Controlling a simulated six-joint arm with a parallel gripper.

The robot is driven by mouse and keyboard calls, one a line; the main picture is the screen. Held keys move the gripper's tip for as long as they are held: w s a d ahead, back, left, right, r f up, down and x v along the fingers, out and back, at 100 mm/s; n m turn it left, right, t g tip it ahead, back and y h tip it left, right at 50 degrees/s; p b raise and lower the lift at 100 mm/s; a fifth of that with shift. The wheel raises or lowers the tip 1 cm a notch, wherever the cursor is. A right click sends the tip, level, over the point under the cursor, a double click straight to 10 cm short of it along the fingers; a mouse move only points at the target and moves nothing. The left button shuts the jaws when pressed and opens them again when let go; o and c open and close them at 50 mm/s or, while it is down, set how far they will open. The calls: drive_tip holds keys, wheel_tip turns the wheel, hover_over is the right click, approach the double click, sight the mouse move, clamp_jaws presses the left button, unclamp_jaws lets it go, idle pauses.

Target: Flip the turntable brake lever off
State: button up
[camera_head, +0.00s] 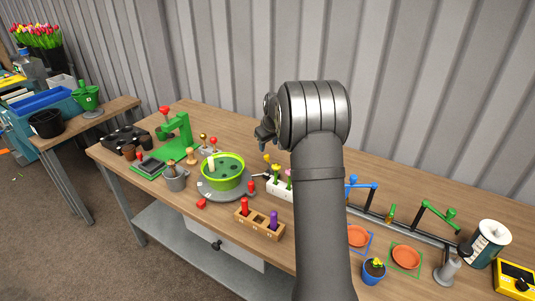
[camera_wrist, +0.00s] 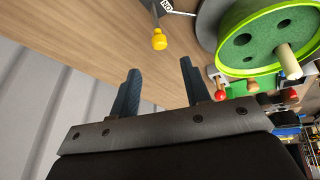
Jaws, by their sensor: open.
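The turntable is a grey disc (camera_head: 226,194) under a lime-green bowl (camera_head: 222,172) in the head view. In the wrist view, the disc's edge (camera_wrist: 206,22) and the bowl (camera_wrist: 262,45) are at the upper right. A lever with a yellow knob (camera_wrist: 158,40) stands beside the disc, next to a small plate with partly visible lettering; this looks like the brake lever. Its base is cut off by the frame's top edge. My gripper (camera_head: 265,132) is above the bench, behind and right of the bowl. In the wrist view its fingers (camera_wrist: 160,72) are open and empty, apart from the knob.
A green press (camera_head: 178,135) and a grey pot (camera_head: 175,178) stand left of the turntable. A wooden block (camera_head: 259,219) with red and purple pegs is in front. A white planter (camera_head: 279,187) with flowers stands close on the right. The corrugated wall is behind the bench.

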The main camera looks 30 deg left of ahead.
sight(267, 155)
drive_tip(key=x, duration=0.7)
drive_tip(key=shift+w+a+f, duration=0.1)
drive_tip(key=shift+f, duration=0.25)
drive_tip(key=shift+c, duration=0.2)
clamp_jaws()
